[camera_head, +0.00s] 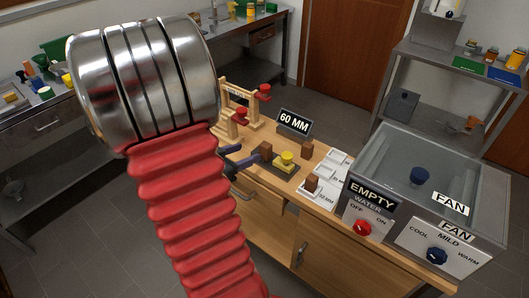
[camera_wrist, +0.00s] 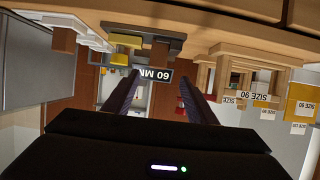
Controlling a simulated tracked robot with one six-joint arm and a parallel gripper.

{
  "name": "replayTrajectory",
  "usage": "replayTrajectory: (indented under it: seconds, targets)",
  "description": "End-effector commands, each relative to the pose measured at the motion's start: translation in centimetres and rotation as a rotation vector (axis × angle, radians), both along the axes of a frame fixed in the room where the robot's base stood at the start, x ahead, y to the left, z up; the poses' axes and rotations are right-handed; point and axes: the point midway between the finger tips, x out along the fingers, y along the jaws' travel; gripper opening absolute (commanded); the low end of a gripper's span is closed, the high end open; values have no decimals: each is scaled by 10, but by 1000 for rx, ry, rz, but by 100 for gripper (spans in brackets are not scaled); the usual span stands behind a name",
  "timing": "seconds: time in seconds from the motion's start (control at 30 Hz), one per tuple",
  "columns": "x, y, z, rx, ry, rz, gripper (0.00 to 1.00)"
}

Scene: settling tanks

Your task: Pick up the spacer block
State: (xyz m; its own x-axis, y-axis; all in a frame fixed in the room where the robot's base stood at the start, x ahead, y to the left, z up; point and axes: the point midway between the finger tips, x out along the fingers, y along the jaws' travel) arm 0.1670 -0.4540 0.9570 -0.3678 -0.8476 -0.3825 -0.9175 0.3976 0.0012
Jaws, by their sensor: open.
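My gripper (camera_head: 249,153) is open at the far left part of the wooden bench, its dark fingers pointing right. It also shows in the wrist view (camera_wrist: 158,77), with nothing held between the fingers. A brown block (camera_head: 265,150) is just beyond the fingertips, beside a yellow stepped piece (camera_head: 285,160) on a dark plate (camera_head: 290,173). Another brown block (camera_head: 307,150) stands to the right, near the "60 MM" sign (camera_head: 294,122). A third brown block (camera_head: 312,184) sits on the white labelled trays (camera_head: 330,172). I cannot tell which is the spacer block.
A glass-sided tank (camera_head: 420,150) with water and fan panels fills the right side. A metal shelf (camera_head: 450,90) stands behind it. The wrist view is upside down.

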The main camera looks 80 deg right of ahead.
Motion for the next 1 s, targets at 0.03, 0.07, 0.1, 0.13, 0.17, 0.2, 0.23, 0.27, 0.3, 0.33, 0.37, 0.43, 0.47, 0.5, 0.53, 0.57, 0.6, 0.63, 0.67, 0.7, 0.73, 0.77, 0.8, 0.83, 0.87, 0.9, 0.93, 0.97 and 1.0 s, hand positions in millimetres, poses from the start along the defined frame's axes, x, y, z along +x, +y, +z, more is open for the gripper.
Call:
replayTrajectory:
  seconds: [0.03, 0.07, 0.1, 0.13, 0.17, 0.2, 0.23, 0.27, 0.3, 0.33, 0.37, 0.43, 0.47, 0.5, 0.53, 0.57, 0.6, 0.63, 0.67, 0.7, 0.73, 0.77, 0.8, 0.83, 0.87, 0.9, 0.93, 0.97, 1.0]
  targets:
    - [-4, -6, -3, 1, 0, -4, 52]
    - [-5, -9, -4, 0, 1, -4, 52]
    - [-7, -13, -6, 0, 1, -5, 52]
    - [-8, -16, -8, 0, 1, -4, 52]
    - [-10, -19, -9, 0, 0, -3, 52]
    - [-12, -24, -11, 1, 0, -4, 52]
    - [-13, -27, -13, 2, 1, -4, 52]
    - [-14, -30, -14, 1, 1, -3, 52]
    - [-16, -35, -16, 1, 0, -4, 52]
    - [-18, -38, -17, 0, -1, -4, 52]
    - [-19, -41, -19, 0, 0, -3, 52]
    - [-22, -47, -22, 0, 0, -3, 52]
    - [-22, -49, -23, 0, 1, -2, 52]
    - [-23, -52, -24, 0, 0, -1, 52]
    - [-24, -53, -24, 0, 0, -1, 52]
    - [-24, -54, -25, 0, 0, -1, 52]
    - [-24, -54, -25, 0, -1, 0, 52]
    - [-24, -54, -25, 0, -1, 0, 52]
    - [-24, -54, -25, 0, -1, 0, 52]
    - [-24, -54, -25, -1, -1, 1, 52]
    - [-24, -54, -25, -1, -1, 1, 52]
    - [-24, -54, -25, -1, -1, 1, 52]
    - [-24, -54, -25, -1, -1, 1, 52]
    - [-24, -54, -25, -1, -1, 1, 52]
    - [-24, -54, -25, -1, -1, 1, 52]
    - [-24, -55, -25, 0, -1, 0, 52]
    - [-24, -55, -26, 0, -1, 0, 52]
    - [-25, -56, -26, 0, 0, 0, 52]
    - [-26, -58, -28, 1, 0, -1, 52]
